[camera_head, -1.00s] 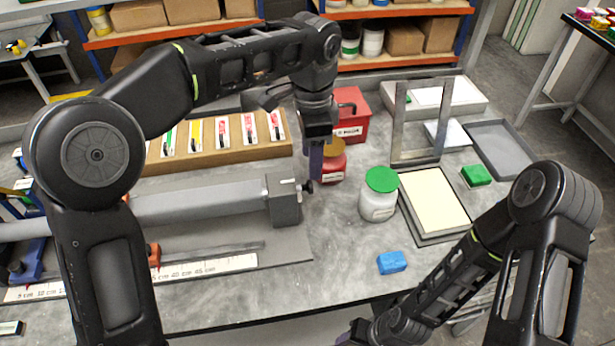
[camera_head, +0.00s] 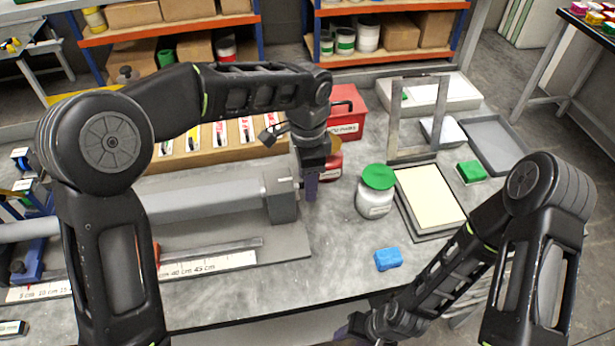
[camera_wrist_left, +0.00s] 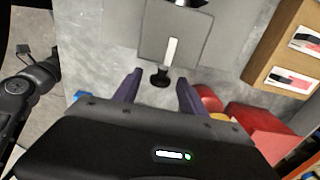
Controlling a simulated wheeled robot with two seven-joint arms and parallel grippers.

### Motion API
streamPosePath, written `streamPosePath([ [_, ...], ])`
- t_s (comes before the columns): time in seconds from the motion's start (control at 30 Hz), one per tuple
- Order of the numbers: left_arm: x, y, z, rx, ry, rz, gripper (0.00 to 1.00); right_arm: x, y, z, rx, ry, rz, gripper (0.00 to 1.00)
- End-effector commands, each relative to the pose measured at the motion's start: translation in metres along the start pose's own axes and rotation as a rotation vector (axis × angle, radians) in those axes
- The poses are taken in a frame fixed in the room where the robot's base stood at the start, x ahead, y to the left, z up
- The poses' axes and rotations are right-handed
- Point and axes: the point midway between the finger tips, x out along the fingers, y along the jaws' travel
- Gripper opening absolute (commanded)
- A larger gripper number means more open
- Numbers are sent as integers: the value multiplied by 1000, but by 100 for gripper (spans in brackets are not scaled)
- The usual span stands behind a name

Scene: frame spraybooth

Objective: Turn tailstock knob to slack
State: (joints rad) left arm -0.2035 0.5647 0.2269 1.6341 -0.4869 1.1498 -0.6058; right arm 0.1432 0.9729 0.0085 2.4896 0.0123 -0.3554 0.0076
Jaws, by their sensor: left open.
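The grey tailstock block (camera_head: 281,200) stands at the right end of a long grey tube on the bench. In the left wrist view the tailstock (camera_wrist_left: 176,38) shows a pale stripe on its face, and the small black tailstock knob (camera_wrist_left: 160,78) sticks out of its end. My left gripper (camera_head: 311,190) points down at that end of the tailstock. In the wrist view its two purple fingers (camera_wrist_left: 159,84) are apart, one on each side of the knob, with gaps visible. In the head view a finger largely hides the knob. My right gripper (camera_head: 352,333) is low at the bottom edge, mostly hidden.
A red jar stands close behind my left gripper, near a red box (camera_head: 345,112). A white jar with a green lid (camera_head: 375,192) and a blue block (camera_head: 388,259) are to the right. A ruler (camera_head: 205,267) lies in front of the tube. The bench between is clear.

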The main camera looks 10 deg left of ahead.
Motion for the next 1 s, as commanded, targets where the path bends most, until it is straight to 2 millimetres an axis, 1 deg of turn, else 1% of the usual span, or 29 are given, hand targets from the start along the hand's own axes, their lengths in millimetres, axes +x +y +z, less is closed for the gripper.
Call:
streamPosePath([
  [0.03, 0, 0, 0, 0, 0, 0, 48, 0, 0, 0, 0, 0, 0, 47],
  [0.07, 0, 0, 0, 0, 0, 0, 45, 0, 0, 0, 0, 0, 0, 47],
  [0.6, -1, 0, 0, 0, 0, -1, 1, 0, 0, 0, 0, 0, 0, 47],
  [0.87, 0, 0, 0, 0, 1, -2, 0, 1, 0, 0, 0, 0, 0, 47],
  [1.0, 1, 0, 0, 0, 1, -19, 0, 5, 2, -1, -1, 1, -1, 47],
])
